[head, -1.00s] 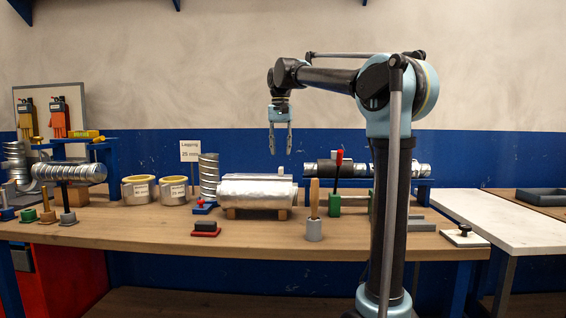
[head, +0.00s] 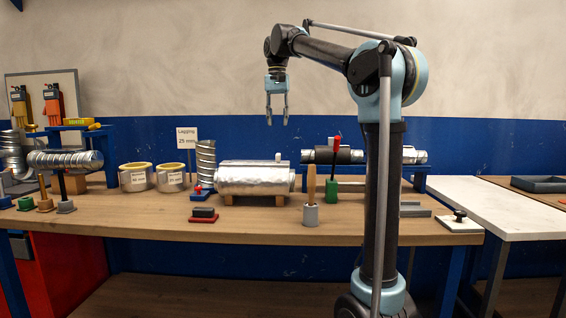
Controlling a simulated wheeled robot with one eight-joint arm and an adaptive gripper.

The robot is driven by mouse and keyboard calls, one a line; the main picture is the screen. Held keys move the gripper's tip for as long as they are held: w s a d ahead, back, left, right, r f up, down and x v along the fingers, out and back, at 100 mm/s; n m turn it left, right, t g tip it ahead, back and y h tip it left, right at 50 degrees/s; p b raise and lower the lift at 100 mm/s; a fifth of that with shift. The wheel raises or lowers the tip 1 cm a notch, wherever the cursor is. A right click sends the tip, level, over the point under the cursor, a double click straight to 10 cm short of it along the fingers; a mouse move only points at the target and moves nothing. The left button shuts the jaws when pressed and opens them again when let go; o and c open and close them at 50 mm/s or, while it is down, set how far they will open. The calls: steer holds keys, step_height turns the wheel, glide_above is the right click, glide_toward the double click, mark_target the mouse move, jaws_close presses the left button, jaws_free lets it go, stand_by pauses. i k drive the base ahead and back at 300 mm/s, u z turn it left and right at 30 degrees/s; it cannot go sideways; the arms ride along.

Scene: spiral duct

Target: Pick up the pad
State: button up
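Two things on the wooden bench could be the pad, and I cannot tell which is meant. One is a flat white plate (head: 468,225) with a black knob, near the bench's right end. The other is a small black block (head: 203,212) on a red base (head: 201,219), near the front edge left of centre. My gripper (head: 277,122) hangs fingers down in the air, above the level of the silver-wrapped duct. Its two fingers are apart with nothing between them. It is well above the bench and away from both candidates.
The silver-wrapped duct (head: 252,178) lies on wooden blocks. A wooden-handled tool (head: 311,199) and a green stand with a red-tipped lever (head: 334,182) stand right of it. Lagging rings (head: 135,177) are at left. A white table (head: 490,204) adjoins at right.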

mark_target(207, 215)
steer(key=k, duration=1)
